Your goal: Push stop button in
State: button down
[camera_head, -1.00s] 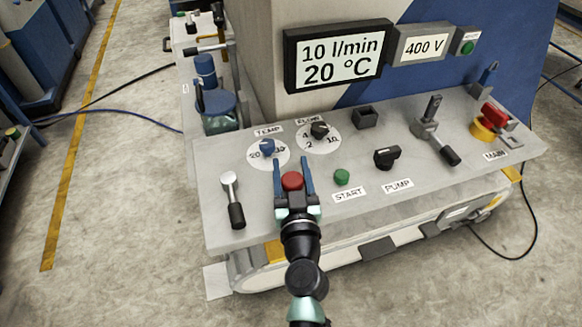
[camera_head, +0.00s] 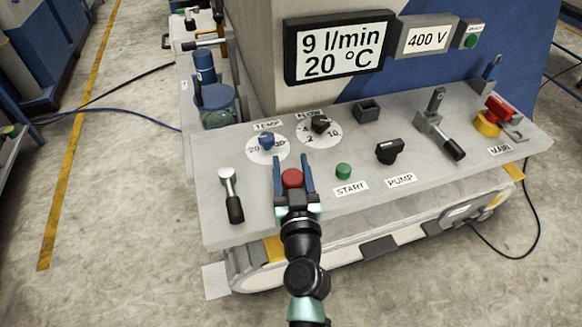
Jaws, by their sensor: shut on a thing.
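The red stop button (camera_head: 292,178) sits near the front edge of the grey control panel, left of the green START button (camera_head: 343,171). My gripper (camera_head: 293,167) reaches up from below, with one blue finger on each side of the red button. It is shut on the button. The gripper's body covers the near side of the button and any label there. How deep the button sits cannot be told.
The TEMP knob (camera_head: 267,141) and FLOW knob (camera_head: 320,125) are just beyond the fingertips. A lever (camera_head: 231,195) is to the left. The black PUMP knob (camera_head: 389,151) is to the right. The display (camera_head: 338,49) reads 9 l/min, 20 °C.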

jog(key=shift+s+f, duration=0.1)
jog(key=shift+f, duration=0.2)
jog(key=shift+c, duration=1.1)
grip_release()
jog(key=shift+r, duration=0.1)
jog(key=s+d+b, duration=0.1)
jog(key=s+b, duration=0.1)
jog(key=s, duration=1)
jog(key=shift+s+d, duration=0.25)
jog(key=shift+s, duration=0.15)
